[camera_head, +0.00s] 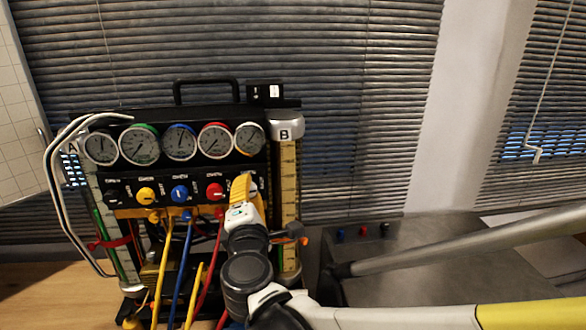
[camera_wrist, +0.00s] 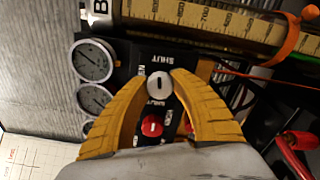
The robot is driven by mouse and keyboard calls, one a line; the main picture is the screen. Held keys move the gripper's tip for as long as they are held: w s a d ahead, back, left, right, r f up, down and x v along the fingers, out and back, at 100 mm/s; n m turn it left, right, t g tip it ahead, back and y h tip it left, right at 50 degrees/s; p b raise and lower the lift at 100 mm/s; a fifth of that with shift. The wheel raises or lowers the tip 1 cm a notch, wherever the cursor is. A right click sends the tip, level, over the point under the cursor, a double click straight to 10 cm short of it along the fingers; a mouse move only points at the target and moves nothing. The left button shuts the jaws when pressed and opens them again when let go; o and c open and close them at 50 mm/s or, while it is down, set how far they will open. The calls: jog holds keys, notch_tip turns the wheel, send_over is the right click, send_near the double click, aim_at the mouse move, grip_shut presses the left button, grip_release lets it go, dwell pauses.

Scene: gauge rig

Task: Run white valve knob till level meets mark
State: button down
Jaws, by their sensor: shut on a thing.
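The white valve knob (camera_wrist: 160,84) sits on the black panel between my yellow fingertips in the wrist view. My gripper (camera_wrist: 161,80) is shut on it. In the head view my gripper (camera_head: 243,188) reaches the right end of the knob row and hides the white knob. Column B (camera_head: 286,190) stands just right of it, with a yellowish scale and an orange marker (camera_head: 296,230) low on it. In the wrist view column B (camera_wrist: 205,22) crosses the top, with the orange marker ring (camera_wrist: 284,40) at the right. I cannot make out the liquid level.
Yellow (camera_head: 146,195), blue (camera_head: 180,194) and red (camera_head: 214,191) knobs sit left of my gripper, under several round gauges (camera_head: 180,142). Coloured hoses hang below. Column A (camera_head: 108,225) stands at the left. A grey surface (camera_head: 420,255) lies to the right.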

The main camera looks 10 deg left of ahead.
jog(key=shift+m, duration=1.2)
jog(key=c, duration=1.1)
grip_release()
jog(key=shift+o, duration=0.2)
jog(key=v, duration=1.2)
